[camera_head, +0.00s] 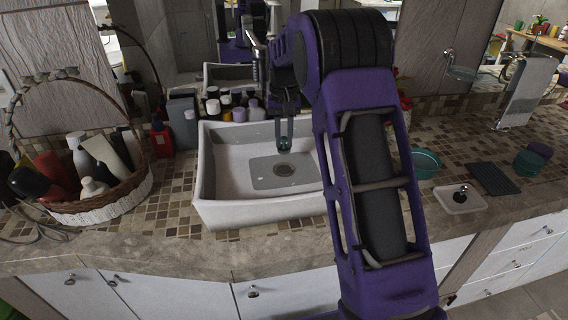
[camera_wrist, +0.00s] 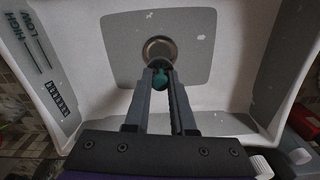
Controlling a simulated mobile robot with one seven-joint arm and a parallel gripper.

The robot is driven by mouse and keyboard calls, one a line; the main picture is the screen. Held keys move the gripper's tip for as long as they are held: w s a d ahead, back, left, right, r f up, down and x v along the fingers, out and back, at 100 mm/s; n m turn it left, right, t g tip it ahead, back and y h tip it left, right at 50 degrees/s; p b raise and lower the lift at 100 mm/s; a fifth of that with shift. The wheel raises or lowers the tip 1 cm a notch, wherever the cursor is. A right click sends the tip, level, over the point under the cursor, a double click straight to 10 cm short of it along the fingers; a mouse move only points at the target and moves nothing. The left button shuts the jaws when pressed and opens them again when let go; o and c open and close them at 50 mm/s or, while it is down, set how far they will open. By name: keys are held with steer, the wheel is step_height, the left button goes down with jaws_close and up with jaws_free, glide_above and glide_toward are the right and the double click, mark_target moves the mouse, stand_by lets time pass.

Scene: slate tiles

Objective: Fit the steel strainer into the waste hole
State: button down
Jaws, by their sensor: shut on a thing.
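My gripper (camera_wrist: 160,84) is over the white sink basin (camera_head: 222,213), its fingers pointing down and shut on a small teal piece (camera_wrist: 160,77). This piece also shows in the head view (camera_head: 284,144). I cannot tell whether it is the strainer's knob; the steel body is not clear. The round waste hole (camera_wrist: 159,49) has a metallic rim and lies in the grey patch of the basin floor. It also shows in the head view (camera_head: 285,169), below the fingertips. The held piece appears above it, apart from it, and slightly overlaps its near edge in the wrist view.
A white dish (camera_head: 448,204) with a small dark-knobbed metal item (camera_head: 461,192) sits on the right counter, near a dark ribbed mat (camera_head: 493,178) and a teal bowl (camera_head: 425,162). A bottle-filled basket (camera_head: 134,186) stands left. Bottles and a tap (camera_head: 257,55) are behind the basin.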

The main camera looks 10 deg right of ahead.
mark_target(284, 137)
step_height(284, 137, down, 8)
steer(key=shift+r, duration=0.1)
stand_by(0.4)
steer(key=c, duration=0.8)
jaws_free()
steer(key=shift+o, duration=0.2)
step_height(284, 137, up, 12)
steer(key=shift+r, duration=0.1)
